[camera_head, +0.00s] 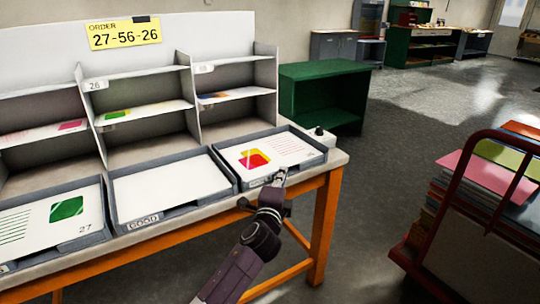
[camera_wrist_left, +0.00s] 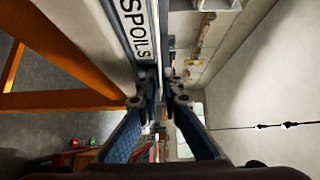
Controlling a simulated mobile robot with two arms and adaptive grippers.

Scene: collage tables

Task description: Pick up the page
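A white page (camera_head: 292,148) with a red and yellow picture and red lines of print lies in the right-hand tray (camera_head: 228,165) on the table. My left gripper (camera_head: 280,176) is at the front edge of this tray, by the page's near edge. In the left wrist view, the two fingers (camera_wrist_left: 160,92) stand a little apart beside the SPOILS label (camera_wrist_left: 138,30). A thin pale strip shows between them; I cannot tell whether it is page or tray. My right gripper is not in view.
The middle tray (camera_head: 115,190), marked GOOD, has a plain white surface. The left tray (camera_head: 107,215) holds a page with a green picture (camera_head: 67,208). A shelf rack (camera_head: 190,95) with several pages stands behind. A loaded cart (camera_head: 432,225) stands at right.

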